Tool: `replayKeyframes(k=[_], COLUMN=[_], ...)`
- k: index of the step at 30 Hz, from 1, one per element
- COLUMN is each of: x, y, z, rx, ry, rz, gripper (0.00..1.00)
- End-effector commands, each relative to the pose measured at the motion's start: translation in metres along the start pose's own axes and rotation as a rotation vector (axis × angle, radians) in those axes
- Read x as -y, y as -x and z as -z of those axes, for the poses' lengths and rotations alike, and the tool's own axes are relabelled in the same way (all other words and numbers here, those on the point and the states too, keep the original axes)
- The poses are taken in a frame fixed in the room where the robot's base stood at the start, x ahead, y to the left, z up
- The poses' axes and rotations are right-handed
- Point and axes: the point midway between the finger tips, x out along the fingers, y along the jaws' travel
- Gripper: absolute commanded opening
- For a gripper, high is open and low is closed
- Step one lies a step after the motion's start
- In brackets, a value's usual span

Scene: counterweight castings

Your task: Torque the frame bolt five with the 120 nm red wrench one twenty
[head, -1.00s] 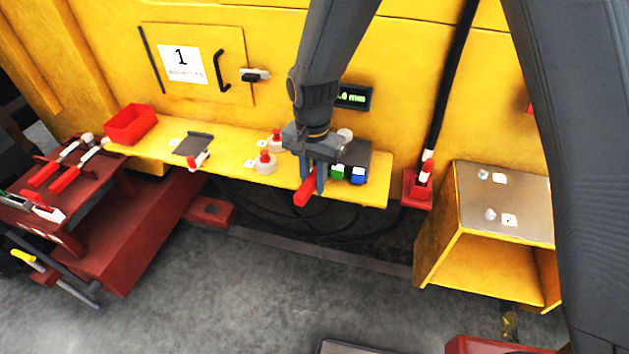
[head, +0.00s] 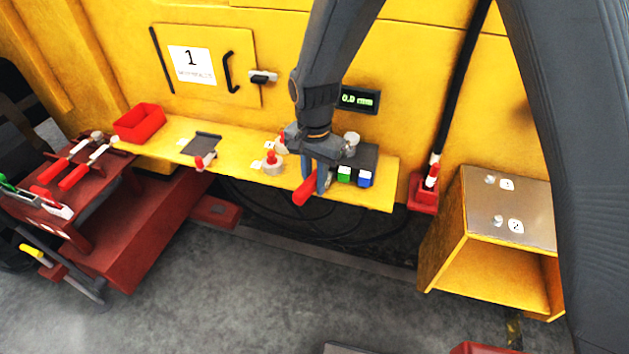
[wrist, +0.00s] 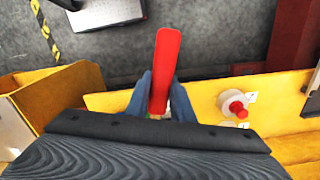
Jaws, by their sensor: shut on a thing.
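My gripper (head: 315,182) is shut on a red-handled tool (head: 304,190) above the front edge of the yellow shelf; the red handle (wrist: 165,70) points away from the jaws in the wrist view. The tool's far end is hidden by the gripper, and I cannot read a torque value on it. On the yellow stand at right, bolt heads sit beside labels: one near the back (head: 490,179) and one at label 2 (head: 498,221). I cannot make out a bolt marked five.
Two more red-handled tools (head: 73,177) lie on the red cart at left. A red bin (head: 139,123), a dark tray (head: 201,144), a red-knobbed white base (head: 271,167) and green and blue blocks (head: 344,174) are on the shelf (head: 235,172).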

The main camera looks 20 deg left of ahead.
Motion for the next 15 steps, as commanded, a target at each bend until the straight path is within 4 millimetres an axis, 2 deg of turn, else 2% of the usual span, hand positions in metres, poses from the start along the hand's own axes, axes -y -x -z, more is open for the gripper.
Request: replayKeyframes(k=[15], x=[0.015], y=[0.001], z=[0.002], rx=[-0.001], ry=[-0.073], rz=[0.003], gripper=[0.00])
